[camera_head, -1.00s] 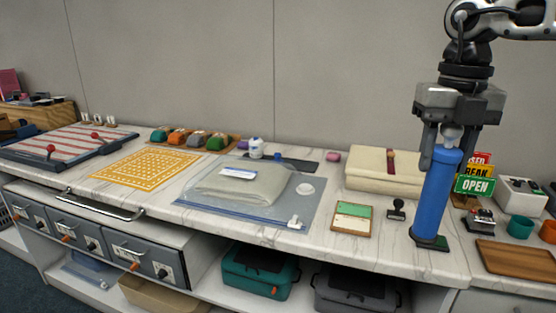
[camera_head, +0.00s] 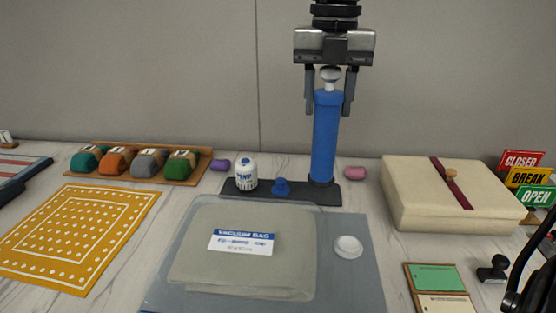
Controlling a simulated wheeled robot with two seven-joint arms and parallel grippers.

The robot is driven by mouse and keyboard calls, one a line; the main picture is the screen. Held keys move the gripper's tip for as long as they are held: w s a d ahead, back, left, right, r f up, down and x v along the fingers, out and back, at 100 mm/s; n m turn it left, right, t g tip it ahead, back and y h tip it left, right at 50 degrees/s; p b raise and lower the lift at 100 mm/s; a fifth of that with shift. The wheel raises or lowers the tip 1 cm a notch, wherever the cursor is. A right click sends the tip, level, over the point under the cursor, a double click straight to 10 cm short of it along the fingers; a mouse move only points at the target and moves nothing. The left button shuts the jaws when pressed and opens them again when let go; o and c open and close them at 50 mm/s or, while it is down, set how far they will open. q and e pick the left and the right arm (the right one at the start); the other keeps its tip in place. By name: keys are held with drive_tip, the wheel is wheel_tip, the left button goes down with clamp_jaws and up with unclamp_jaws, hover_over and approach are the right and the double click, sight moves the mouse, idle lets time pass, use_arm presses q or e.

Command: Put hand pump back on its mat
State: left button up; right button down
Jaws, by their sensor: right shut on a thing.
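The hand pump (camera_head: 325,140) is a tall blue cylinder with a pale knob on top and a dark foot. It is upright, with its foot at the right end of the dark grey mat (camera_head: 300,194) at the back of the counter. I cannot tell whether the foot fully rests on the mat. My right gripper (camera_head: 329,106) comes down from above and is shut on the upper part of the pump, one finger on each side. My left gripper is not in view.
A vacuum bag (camera_head: 245,270) on a blue-grey sheet with a white round cap (camera_head: 348,246) lies in front. Purple (camera_head: 220,165) and pink (camera_head: 355,173) pieces flank the mat. A cream folded case (camera_head: 410,190) is at right, a yellow patterned mat (camera_head: 75,235) at left.

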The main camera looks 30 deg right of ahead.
drive_tip(key=w+d+f+p, duration=0.3)
drive_tip(key=w+d+f, duration=0.4)
drive_tip(key=w+f, duration=0.3)
drive_tip(key=shift+w+d+f, duration=0.2)
drive_tip(key=shift+w+f, duration=0.05)
drive_tip(key=shift+f, duration=1)
drive_tip(key=shift+f, duration=0.2)
drive_tip(key=c, duration=0.8)
unclamp_jaws()
